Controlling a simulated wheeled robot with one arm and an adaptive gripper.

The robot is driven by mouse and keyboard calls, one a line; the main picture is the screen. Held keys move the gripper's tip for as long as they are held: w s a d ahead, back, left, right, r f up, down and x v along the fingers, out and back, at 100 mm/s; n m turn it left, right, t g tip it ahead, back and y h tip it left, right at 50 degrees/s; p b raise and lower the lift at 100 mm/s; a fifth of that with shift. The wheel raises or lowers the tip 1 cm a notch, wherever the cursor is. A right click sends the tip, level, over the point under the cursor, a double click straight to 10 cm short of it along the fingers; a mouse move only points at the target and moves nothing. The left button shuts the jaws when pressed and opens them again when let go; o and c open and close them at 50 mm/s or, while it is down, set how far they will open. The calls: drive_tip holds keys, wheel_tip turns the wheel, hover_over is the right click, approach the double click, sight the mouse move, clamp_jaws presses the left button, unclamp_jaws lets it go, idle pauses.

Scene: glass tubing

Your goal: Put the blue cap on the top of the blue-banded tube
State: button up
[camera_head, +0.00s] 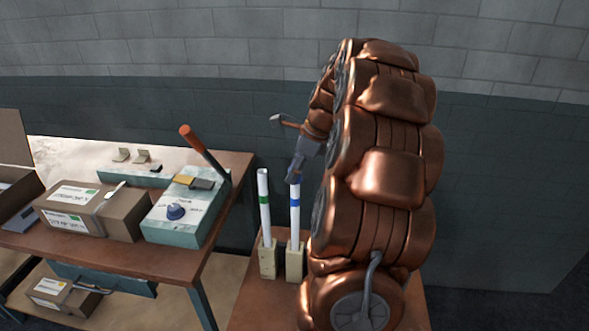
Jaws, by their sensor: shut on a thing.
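The blue-banded tube (295,214) is white and stands upright in a beige block, with a blue band near its top. My gripper (296,173) points down directly over this tube. It is shut on a small blue-grey piece at its tips, which looks like the blue cap (294,179). The cap is right at the tube's top end; I cannot tell whether it sits on the tube or just above it. My copper arm rises close on the right and hides part of the gripper.
A green-banded tube (264,213) stands upright in its own block close on the left. A brown table (150,258) further left holds cardboard boxes (92,210) and a pale control box (187,212) with an orange-handled lever (203,151). A wall stands behind.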

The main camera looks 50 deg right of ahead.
idle(0.3)
drive_tip(key=o, duration=0.8)
drive_tip(key=shift+o, duration=0.4)
drive_tip(key=o, duration=0.5)
drive_tip(key=shift+r, duration=0.1)
drive_tip(key=shift+r+p, duration=2.35)
drive_tip(key=shift+r, duration=1.55)
